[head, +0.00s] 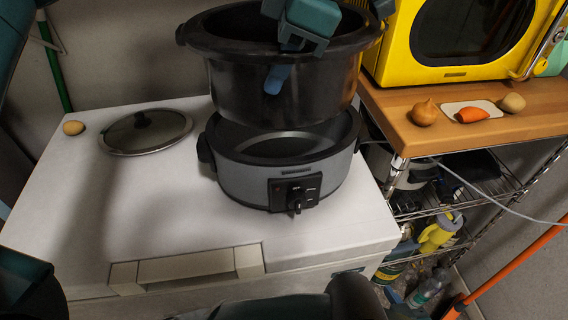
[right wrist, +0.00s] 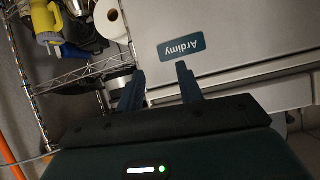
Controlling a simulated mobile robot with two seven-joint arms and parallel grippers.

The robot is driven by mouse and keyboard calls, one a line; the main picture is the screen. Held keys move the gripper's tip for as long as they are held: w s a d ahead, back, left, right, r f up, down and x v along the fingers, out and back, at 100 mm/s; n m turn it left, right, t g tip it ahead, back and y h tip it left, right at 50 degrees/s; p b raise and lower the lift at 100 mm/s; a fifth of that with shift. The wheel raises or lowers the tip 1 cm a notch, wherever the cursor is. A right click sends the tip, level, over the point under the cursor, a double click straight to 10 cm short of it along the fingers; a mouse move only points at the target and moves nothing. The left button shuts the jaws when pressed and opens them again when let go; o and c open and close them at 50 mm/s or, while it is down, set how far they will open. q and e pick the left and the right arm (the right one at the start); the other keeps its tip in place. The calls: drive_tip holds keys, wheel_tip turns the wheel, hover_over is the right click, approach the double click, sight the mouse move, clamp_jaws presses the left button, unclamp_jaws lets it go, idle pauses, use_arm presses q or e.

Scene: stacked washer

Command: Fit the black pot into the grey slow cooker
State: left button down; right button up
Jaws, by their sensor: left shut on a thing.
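The black pot (head: 235,85) hangs above the grey slow cooker (head: 245,172) in the head view, roughly upright. Its base hides the back of the cooker's opening. The cooker stands on the white washer top with its dial facing forward, and the front of its opening shows. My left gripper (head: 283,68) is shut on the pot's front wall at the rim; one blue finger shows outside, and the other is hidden. My right gripper (right wrist: 160,86) is open and empty in the right wrist view, in front of the washer's labelled front.
A glass lid (head: 145,132) and a potato (head: 73,128) lie left of the cooker on the washer top (head: 150,215). A wooden-topped wire shelf (head: 470,120) with a yellow microwave (head: 395,50), an onion and a carrot stands to the right. The washer top's front left is clear.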

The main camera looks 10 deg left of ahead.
sight(279, 128)
use_arm(q)
drive_tip(key=shift+f+b, duration=0.45)
drive_tip(key=shift+f, duration=1.5)
wheel_tip(279, 128, down, 5)
drive_tip(key=shift+f, duration=0.2)
